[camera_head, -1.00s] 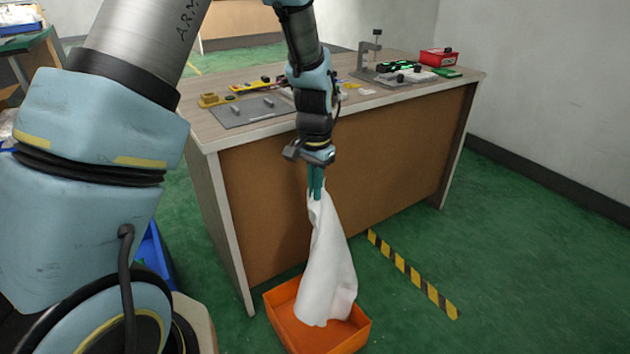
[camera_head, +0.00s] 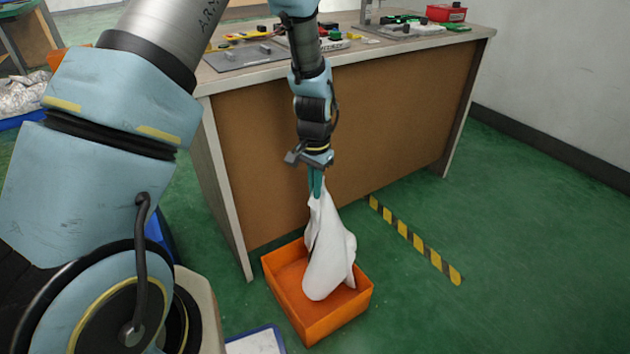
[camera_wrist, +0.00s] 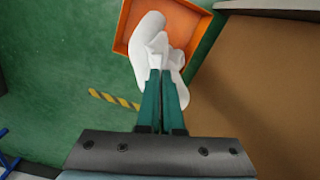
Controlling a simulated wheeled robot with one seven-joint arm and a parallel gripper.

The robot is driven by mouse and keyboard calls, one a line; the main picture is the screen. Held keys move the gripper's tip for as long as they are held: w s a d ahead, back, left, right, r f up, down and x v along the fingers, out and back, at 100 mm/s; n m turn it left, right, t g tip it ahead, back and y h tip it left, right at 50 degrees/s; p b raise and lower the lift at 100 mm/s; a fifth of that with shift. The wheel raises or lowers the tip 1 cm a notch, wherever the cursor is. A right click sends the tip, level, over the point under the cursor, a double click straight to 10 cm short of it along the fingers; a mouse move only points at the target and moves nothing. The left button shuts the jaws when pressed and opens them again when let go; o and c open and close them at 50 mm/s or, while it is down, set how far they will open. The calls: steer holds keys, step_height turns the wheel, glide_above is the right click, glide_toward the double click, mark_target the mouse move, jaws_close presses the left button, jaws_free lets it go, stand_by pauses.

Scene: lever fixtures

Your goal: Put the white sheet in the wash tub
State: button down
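The white sheet (camera_head: 328,250) hangs from my gripper (camera_head: 316,192), bunched at the top. Its lower part is inside the orange tub (camera_head: 357,308), which stands on the floor in front of the bench. In the wrist view the sheet (camera_wrist: 150,42) lies beyond the fingertips of my gripper (camera_wrist: 161,77), over the tub (camera_wrist: 184,17). The green fingers are close together on the sheet's top end. The gripper is above the tub's rim. Folds hide whether the sheet's lowest edge presses on the tub floor.
The bench (camera_head: 400,125) with a brown front panel stands right behind the tub, with tools and fixtures on top. A yellow-black floor stripe (camera_head: 415,240) runs to the right. Green floor to the right is clear. A blue-edged white object (camera_head: 257,342) lies at the bottom.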

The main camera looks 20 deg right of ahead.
step_height(320, 180, down, 25)
steer(key=b, duration=1.2)
steer(key=shift+r+b, duration=0.2)
steer(key=shift+b, duration=0.15)
jaws_free()
stand_by(0.3)
steer(key=shift+r, duration=0.1)
steer(key=shift+r+p, duration=2.3)
steer(key=shift+r, duration=0.35)
steer(key=shift+r, duration=0.15)
